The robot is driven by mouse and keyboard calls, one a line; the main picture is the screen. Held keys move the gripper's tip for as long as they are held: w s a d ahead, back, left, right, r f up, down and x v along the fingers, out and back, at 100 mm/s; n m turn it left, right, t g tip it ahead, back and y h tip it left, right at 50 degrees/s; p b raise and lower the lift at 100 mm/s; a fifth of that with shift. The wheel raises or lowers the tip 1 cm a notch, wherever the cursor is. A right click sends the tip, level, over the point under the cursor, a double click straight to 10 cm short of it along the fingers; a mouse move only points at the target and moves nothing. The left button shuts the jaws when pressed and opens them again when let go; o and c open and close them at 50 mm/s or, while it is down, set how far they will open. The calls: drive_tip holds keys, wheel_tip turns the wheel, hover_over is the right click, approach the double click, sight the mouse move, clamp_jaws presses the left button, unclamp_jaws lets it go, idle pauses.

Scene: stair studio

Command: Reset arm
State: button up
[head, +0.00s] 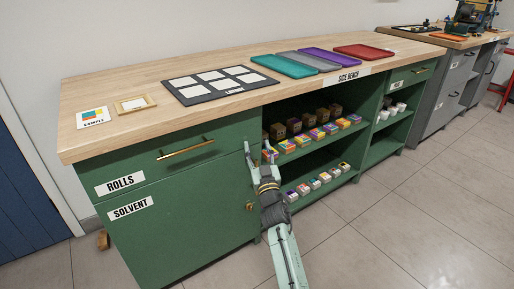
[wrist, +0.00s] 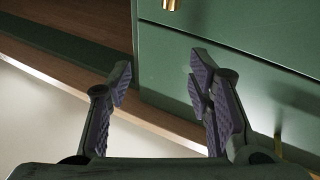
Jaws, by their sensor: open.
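My gripper (head: 259,151) is open and empty in front of the green side bench (head: 187,205), near the edge between its cupboard door and the open shelves. In the wrist view my gripper's two padded fingers (wrist: 163,85) stand apart with nothing between them. My arm reaches up from the bottom of the head view. Past the fingers, the wrist view shows a green panel (wrist: 240,60) and a wooden ledge (wrist: 165,122). I cannot tell whether a finger touches the bench.
The shelves hold small colourful boxes (head: 316,134) and more boxes below. On the top lie a black mat with white cards (head: 212,101), coloured trays (head: 280,66), a sample card (head: 93,117) and a small frame (head: 134,104). The floor (head: 430,190) at the right is clear.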

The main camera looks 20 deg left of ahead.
drive_tip(key=shift+s+r, duration=0.1)
drive_tip(key=shift+r, duration=0.4)
